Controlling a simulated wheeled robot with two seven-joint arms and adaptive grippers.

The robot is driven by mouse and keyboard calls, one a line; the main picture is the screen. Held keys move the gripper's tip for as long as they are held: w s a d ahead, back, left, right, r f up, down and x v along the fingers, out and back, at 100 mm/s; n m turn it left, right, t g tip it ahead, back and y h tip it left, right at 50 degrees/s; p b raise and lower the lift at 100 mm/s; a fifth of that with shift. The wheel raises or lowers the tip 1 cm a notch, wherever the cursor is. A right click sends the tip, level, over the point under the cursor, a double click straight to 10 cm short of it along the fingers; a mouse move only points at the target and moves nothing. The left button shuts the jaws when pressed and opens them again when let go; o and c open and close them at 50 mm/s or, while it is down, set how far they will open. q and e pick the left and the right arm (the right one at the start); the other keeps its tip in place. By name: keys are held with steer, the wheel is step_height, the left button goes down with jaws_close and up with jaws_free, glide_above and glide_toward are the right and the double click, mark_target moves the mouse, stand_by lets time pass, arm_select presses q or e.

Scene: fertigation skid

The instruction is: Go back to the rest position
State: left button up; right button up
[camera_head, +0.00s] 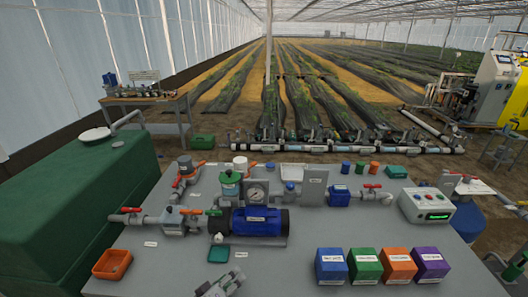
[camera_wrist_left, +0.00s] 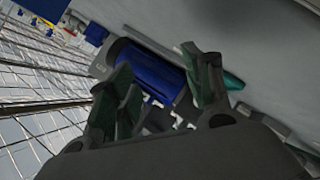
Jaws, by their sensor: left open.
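My left gripper (camera_head: 234,276) shows at the bottom edge of the head view, above the front of the grey skid table (camera_head: 280,270). In the left wrist view its two fingers (camera_wrist_left: 165,82) are spread apart with nothing held between them. Beyond them lies the blue pump (camera_head: 257,221), also seen in the wrist view (camera_wrist_left: 150,70). A small green tray (camera_head: 218,255) lies on the table close to the gripper. Part of my right gripper (camera_head: 514,270) appears at the right edge of the head view, cut off; its jaw state is unclear.
Blue, green, orange and purple boxes (camera_head: 397,265) stand at the front right. An orange bin (camera_head: 112,264) sits at the front left. Valves, pipes, a gauge (camera_head: 256,192) and a control box (camera_head: 427,206) stand farther back. A green tank (camera_head: 70,210) flanks the left.

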arm_select(q)
steer(key=shift+s+a+m+g, duration=0.25)
steer(key=shift+s+m+g, duration=0.45)
steer(key=shift+s+m, duration=0.1)
steer(key=shift+s+a+r+m+g+y, duration=1.5)
steer(key=shift+s+a+m+g+y, duration=1.6)
steer(key=shift+s+a, duration=2.85)
steer(key=s+f+g, duration=0.2)
steer(key=s+f, duration=0.1)
steer(key=f, duration=3)
steer(key=s+a+f+g, duration=0.1)
steer(key=s+a+f, duration=0.2)
steer(key=s+f, duration=1.7)
steer(key=s, duration=0.2)
steer(key=shift+s, duration=0.35)
steer(key=shift+w, duration=0.15)
